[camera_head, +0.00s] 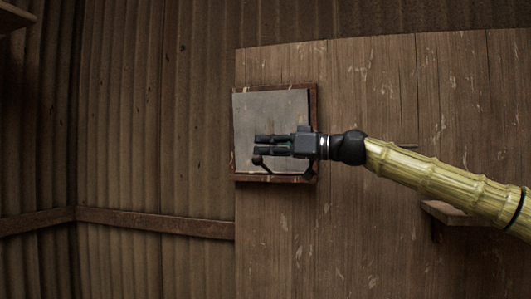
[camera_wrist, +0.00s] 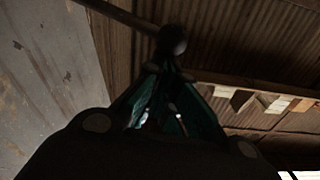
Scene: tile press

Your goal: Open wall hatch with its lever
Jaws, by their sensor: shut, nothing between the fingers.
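The wall hatch is a grey panel (camera_head: 270,105) in a rusty brown frame (camera_head: 276,179) on the plank wall. Its left edge overlaps the frame's left side and may stand slightly proud; I cannot tell how far. A dark lever with a round knob (camera_head: 257,160) shows low on the panel, just below my gripper, which partly hides it. My gripper (camera_head: 259,145) is shut and empty, pointing left across the hatch. In the wrist view a dark round knob (camera_wrist: 172,40) is just beyond my fingertips (camera_wrist: 165,72); contact is unclear. The grey panel (camera_wrist: 45,70) fills the left there.
A small wooden shelf (camera_head: 450,213) sticks out of the plank wall at lower right, below my arm. Corrugated metal walls (camera_head: 150,110) with a rusty rail (camera_head: 155,222) stand at left. The space left of the hatch looks clear.

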